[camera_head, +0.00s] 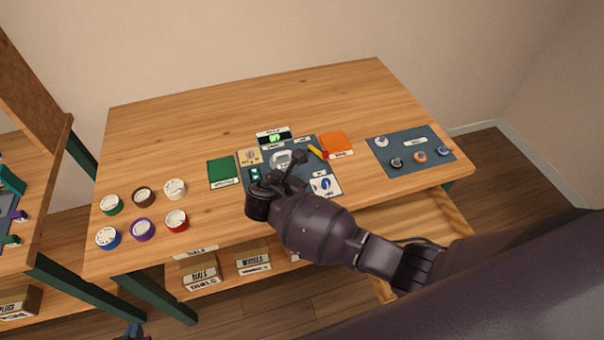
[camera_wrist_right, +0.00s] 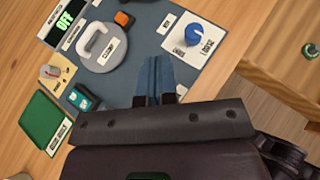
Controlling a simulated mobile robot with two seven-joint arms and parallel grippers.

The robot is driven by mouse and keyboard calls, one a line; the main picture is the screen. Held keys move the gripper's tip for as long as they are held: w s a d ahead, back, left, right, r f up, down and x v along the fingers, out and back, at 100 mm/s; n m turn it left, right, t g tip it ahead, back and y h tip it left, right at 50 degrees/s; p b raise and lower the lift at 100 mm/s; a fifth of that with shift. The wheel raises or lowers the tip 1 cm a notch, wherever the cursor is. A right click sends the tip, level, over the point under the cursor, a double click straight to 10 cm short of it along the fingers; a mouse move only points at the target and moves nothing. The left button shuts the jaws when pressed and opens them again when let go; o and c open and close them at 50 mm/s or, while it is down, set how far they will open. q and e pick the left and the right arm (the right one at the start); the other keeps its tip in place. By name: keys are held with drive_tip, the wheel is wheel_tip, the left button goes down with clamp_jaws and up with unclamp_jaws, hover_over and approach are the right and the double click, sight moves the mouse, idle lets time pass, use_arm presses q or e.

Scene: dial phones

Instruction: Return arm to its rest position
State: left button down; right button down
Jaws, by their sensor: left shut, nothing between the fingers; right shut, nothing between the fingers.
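My right arm reaches in from the lower right of the head view, with its dark gripper (camera_head: 284,178) over the middle of the panel mat (camera_head: 245,180). In the right wrist view the blue fingers (camera_wrist_right: 155,72) are together and empty, over the mat between a white handle (camera_wrist_right: 97,42) and a blue knob (camera_wrist_right: 193,35). Whether they touch the mat is unclear. A small tip of my left gripper (camera_head: 135,330) shows at the bottom left edge of the head view, low beside the table, away from the objects.
The panel has a green-lit display (camera_head: 274,138) and teal switches (camera_wrist_right: 85,98). A green tray (camera_head: 222,171) and an orange tray (camera_head: 337,143) flank it. Several round dials (camera_head: 143,229) stand left; a mat (camera_head: 432,165) with small knobs lies right. The table's back is clear.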

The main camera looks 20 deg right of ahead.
drive_tip(key=shift+s+a+r, duration=0.1)
drive_tip(key=shift+s+a, duration=0.05)
drive_tip(key=shift+w+a+m+y, duration=0.3)
drive_tip(key=shift+m, duration=0.4)
drive_tip(key=a+y, duration=0.1)
drive_tip(key=w+a+m+t, duration=0.1)
drive_tip(key=a+m+y, duration=0.1)
drive_tip(key=shift+w+r+t+y, duration=0.2)
drive_tip(key=shift+w+t+y, duration=0.1)
drive_tip(key=shift+w, duration=0.1)
drive_tip(key=a+r+m+t+y, duration=0.2)
drive_tip(key=a+r+m+y, duration=0.2)
drive_tip(key=m+y, duration=0.35)
drive_tip(key=s+d+f+m+t+b, duration=0.2)
drive_tip(key=s+d+m+t, duration=0.1)
drive_tip(key=s+d+m, duration=0.9)
use_arm(q)
drive_tip(key=shift+w+f+b, duration=0.4)
drive_tip(key=shift+w+f, duration=0.15)
drive_tip(key=shift+f, duration=0.1)
use_arm(e)
drive_tip(key=s+d+f+m+g+h, duration=0.1)
drive_tip(key=s+d+f, duration=0.3)
drive_tip(key=s, duration=0.3)
drive_tip(key=s+d+f+m+g, duration=0.1)
drive_tip(key=s+d+f, duration=0.2)
drive_tip(key=s, duration=0.3)
drive_tip(key=shift+s+d+f+g+h, duration=0.35)
drive_tip(key=shift+g, duration=0.05)
